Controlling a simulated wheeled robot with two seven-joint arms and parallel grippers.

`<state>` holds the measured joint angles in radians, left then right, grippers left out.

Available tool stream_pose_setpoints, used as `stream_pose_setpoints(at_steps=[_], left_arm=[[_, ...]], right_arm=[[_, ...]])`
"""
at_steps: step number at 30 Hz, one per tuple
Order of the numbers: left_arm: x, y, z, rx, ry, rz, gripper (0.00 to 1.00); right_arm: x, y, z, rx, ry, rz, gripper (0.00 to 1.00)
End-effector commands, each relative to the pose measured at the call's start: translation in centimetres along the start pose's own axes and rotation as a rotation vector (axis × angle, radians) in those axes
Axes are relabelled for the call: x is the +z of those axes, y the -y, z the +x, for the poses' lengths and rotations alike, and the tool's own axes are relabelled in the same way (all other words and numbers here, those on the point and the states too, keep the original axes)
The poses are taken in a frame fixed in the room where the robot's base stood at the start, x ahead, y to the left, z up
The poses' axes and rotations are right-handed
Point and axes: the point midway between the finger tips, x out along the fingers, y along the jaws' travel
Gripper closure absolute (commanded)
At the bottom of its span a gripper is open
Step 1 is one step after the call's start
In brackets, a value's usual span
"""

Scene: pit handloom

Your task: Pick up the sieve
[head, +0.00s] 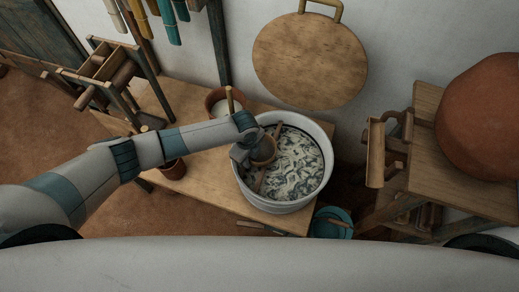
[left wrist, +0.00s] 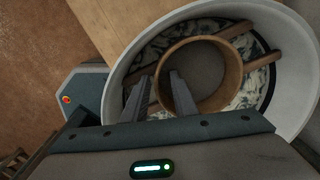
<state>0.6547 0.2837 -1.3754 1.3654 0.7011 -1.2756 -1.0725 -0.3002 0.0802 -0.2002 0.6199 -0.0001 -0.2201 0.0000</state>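The sieve is a round wooden ring with a grey mesh floor (left wrist: 208,72). In the head view the sieve (head: 265,150) sits at the left side of a white pot (head: 325,183), over wooden bars laid across it. My left gripper (head: 250,150) is at the sieve's left edge. In the left wrist view my left gripper (left wrist: 160,84) has its fingers apart, one outside the sieve's near rim and one inside. The rim wall lies between them; contact cannot be made out. My right gripper is not in view.
The pot holds dark and pale mottled matter and stands on a wooden table (head: 205,175). A terracotta pot with white contents (head: 214,101) stands behind my arm. A teal bucket (head: 334,222) is in front. A wooden stand (head: 430,160) with a large clay vessel (head: 485,120) is at right.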

Motion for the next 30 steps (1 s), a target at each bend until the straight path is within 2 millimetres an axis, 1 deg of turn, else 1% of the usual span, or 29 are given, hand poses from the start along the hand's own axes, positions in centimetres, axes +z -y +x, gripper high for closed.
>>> stream_pose_setpoints(at_steps=[1, 2, 3, 4, 15, 20, 26, 30], left_arm=[[0.0, 0.0, 0.0, 0.000, 0.000, 0.000, 0.79], [0.0, 0.0, 0.0, 0.000, 0.000, 0.000, 0.87], [0.0, 0.0, 0.0, 0.000, 0.000, 0.000, 0.96], [0.0, 0.0, 0.0, 0.000, 0.000, 0.000, 1.00], [0.0, 0.0, -0.1, 0.000, 0.000, 0.000, 1.00], [0.0, 0.1, -0.4, -0.001, 0.000, 0.000, 1.00], [0.0, 0.2, -1.9, -0.004, -0.001, 0.001, 1.00], [0.1, 0.3, -3.9, -0.005, 0.000, 0.001, 1.00]], right_arm=[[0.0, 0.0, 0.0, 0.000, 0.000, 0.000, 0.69], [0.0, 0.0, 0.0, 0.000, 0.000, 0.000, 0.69], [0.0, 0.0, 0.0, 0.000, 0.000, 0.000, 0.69], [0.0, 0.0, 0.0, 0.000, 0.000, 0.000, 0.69], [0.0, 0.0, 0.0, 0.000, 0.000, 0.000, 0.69], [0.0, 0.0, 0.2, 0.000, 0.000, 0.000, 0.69], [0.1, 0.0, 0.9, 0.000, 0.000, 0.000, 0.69], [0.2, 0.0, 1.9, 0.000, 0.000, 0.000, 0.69]])
